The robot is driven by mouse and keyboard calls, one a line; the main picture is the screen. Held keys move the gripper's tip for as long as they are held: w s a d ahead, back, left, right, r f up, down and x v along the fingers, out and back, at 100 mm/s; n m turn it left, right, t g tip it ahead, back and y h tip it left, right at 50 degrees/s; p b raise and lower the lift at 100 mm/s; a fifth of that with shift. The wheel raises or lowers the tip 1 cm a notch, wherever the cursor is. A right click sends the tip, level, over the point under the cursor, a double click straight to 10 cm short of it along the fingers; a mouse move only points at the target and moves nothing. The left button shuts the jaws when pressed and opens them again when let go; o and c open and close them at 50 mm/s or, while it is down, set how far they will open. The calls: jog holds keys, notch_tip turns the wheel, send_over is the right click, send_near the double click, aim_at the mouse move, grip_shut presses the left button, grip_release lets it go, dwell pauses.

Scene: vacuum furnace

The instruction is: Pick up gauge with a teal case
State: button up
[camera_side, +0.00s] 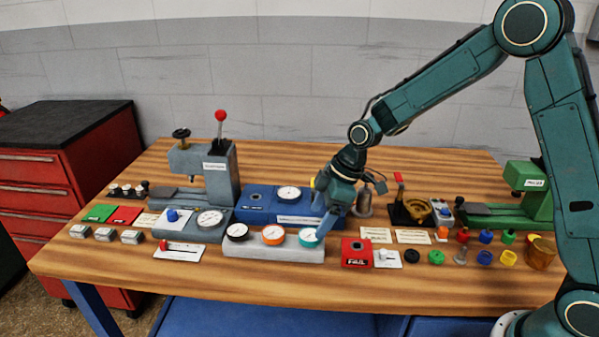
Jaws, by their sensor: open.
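A gauge with a teal case (309,238) and a white dial sits at the right end of a light grey rack (270,252) near the front of the table. An orange-cased gauge (273,235) is in the middle of the rack and a black-cased gauge (237,232) is at its left end. My gripper (322,232) points down at the teal gauge from the upper right. It is open, and its tips are at or just above the right side of the gauge. I cannot tell whether they touch it.
A blue box (258,205) with a dial stands just behind the rack. A red box (356,252) is close on the right. A grey press (205,170) with a red-knobbed lever stands at the back left. Several coloured caps and a green vice (527,178) are on the right.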

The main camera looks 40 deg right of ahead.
aim_at(310, 234)
jog(key=shift+x, duration=2.6)
jog(key=shift+d, duration=0.2)
jog(key=shift+c, duration=0.4)
jog(key=c, duration=1)
